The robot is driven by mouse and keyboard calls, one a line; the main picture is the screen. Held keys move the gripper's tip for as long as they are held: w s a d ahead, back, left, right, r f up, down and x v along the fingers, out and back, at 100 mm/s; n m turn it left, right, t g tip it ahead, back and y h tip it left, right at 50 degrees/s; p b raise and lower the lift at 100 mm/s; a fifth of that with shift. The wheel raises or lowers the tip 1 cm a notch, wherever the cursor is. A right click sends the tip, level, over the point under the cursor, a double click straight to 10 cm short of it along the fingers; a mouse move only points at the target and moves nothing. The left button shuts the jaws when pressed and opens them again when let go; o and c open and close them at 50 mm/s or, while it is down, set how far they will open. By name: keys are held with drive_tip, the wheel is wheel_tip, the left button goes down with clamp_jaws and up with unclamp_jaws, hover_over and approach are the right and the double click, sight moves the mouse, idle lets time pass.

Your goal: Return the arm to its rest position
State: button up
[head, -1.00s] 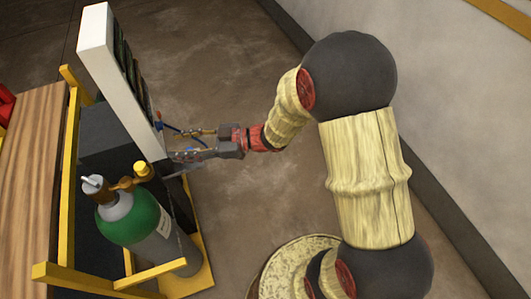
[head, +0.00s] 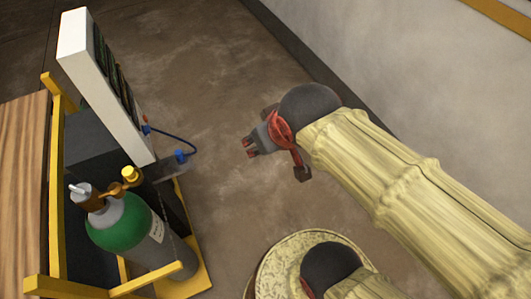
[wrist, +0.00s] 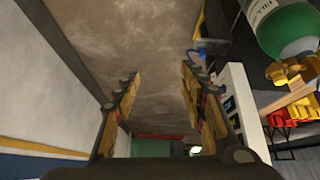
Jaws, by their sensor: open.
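My gripper (head: 250,147) is in the middle of the head view, above bare floor between the white panel and the wall. It is apart from the panel and from the blue fitting. My arm comes in from the right and partly covers the wrist. In the wrist view, the two fingers of my gripper (wrist: 160,78) stand wide apart with nothing between them. The gripper is open and empty.
At left, a yellow-framed cart (head: 56,190) carries a green-topped gas cylinder (head: 122,226) and a tall white panel (head: 105,95). A blue fitting (head: 181,156) sits on a dark hose near the panel. A wall (head: 420,75) runs along the right. The middle floor is clear.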

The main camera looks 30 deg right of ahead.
drive_tip(key=s, duration=0.1)
drive_tip(key=s+a, duration=0.1)
drive_tip(key=s+g, duration=0.1)
drive_tip(key=shift+s+a+f+y, duration=0.25)
drive_tip(key=shift+s+a+y, duration=0.05)
